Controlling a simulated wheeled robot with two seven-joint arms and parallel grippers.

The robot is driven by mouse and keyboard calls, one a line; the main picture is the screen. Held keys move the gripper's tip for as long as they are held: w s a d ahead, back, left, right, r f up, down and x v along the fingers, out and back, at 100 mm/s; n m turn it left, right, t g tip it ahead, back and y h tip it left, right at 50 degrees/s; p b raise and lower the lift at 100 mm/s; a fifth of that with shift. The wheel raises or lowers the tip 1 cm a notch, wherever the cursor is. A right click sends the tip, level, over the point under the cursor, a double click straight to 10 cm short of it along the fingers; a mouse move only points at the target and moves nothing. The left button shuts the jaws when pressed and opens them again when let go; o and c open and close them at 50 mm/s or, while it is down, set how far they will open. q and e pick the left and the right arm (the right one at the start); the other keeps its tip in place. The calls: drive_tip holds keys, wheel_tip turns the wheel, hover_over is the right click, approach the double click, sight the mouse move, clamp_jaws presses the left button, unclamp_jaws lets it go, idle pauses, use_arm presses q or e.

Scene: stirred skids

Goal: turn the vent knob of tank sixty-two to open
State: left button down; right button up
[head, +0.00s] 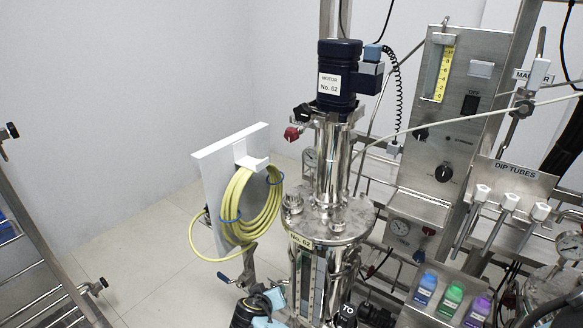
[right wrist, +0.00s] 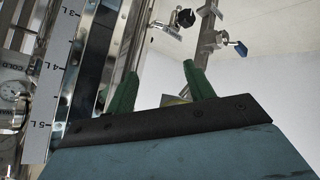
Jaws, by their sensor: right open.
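A dark blue motor (head: 340,75) labelled No. 62 stands on top. A red knob (head: 291,133) sticks out left below the motor. No readable label shows which knob is the vent. In the right wrist view, my right gripper (right wrist: 161,67) has two green fingers spread apart with nothing between their tips. It is beside a litre scale (right wrist: 62,70). A black knob (right wrist: 185,18) is beyond the fingers. My left gripper is not in view.
A coiled yellow hose (head: 250,205) hangs on a white board left of the tank. A steel panel (head: 450,120) with a black dial (head: 443,172) stands right. A blue-handled valve (right wrist: 240,48) is beyond my right gripper. Floor at left is mostly clear.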

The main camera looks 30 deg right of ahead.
drive_tip(key=w+d+r+m+t+h, duration=0.1)
drive_tip(key=w+r+m+h, duration=0.2)
drive_tip(key=r, duration=0.7)
drive_tip(key=w+r+m+h, duration=0.25)
drive_tip(key=w+r, duration=0.25)
drive_tip(key=r, duration=0.5)
drive_tip(key=m+g+h, duration=0.1)
drive_tip(key=m+h, duration=0.3)
drive_tip(key=m, duration=0.5)
approach(290, 134)
drive_tip(key=a, duration=0.2)
drive_tip(key=shift+g, duration=0.3)
drive_tip(key=p+x, duration=0.2)
drive_tip(key=x, duration=0.9)
drive_tip(key=shift+d+p, duration=0.4)
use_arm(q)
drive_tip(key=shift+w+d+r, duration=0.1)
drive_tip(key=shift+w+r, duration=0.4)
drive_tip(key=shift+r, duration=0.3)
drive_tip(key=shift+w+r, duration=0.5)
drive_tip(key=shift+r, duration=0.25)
use_arm(e)
drive_tip(key=shift+w+d, duration=0.2)
drive_tip(key=shift+d, duration=0.4)
drive_tip(key=c, duration=1)
